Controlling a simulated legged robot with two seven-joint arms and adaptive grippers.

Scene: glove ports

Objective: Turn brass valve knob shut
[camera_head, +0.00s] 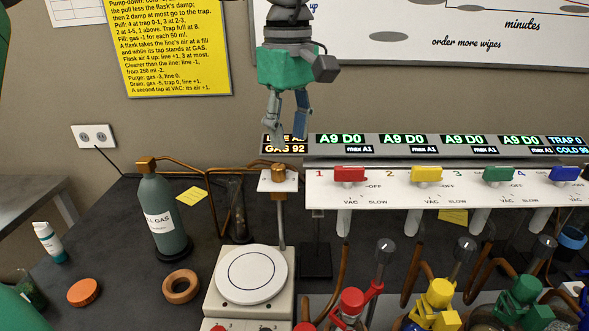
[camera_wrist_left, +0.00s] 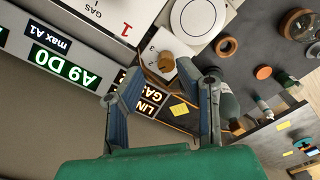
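The brass valve knob (camera_head: 278,172) sits on a small white plate on a post, behind the round-topped white device. In the left wrist view the knob (camera_wrist_left: 166,62) shows between and beyond my fingers, on its white marked plate. My left gripper (camera_head: 285,138) hangs fingers down above and behind the knob, apart from it, in front of the small display. In the left wrist view its two fingers (camera_wrist_left: 166,80) are spread wide with nothing between them. The knob's exact turn is too small to tell. My right gripper is not in view.
A grey gas bottle (camera_head: 160,215) with a brass fitting stands left of the knob. A white panel (camera_head: 400,190) with coloured taps lies to the right, under a display bar (camera_head: 400,150). A round-topped white device (camera_head: 250,275) stands in front. Copper tubing runs behind the bottle.

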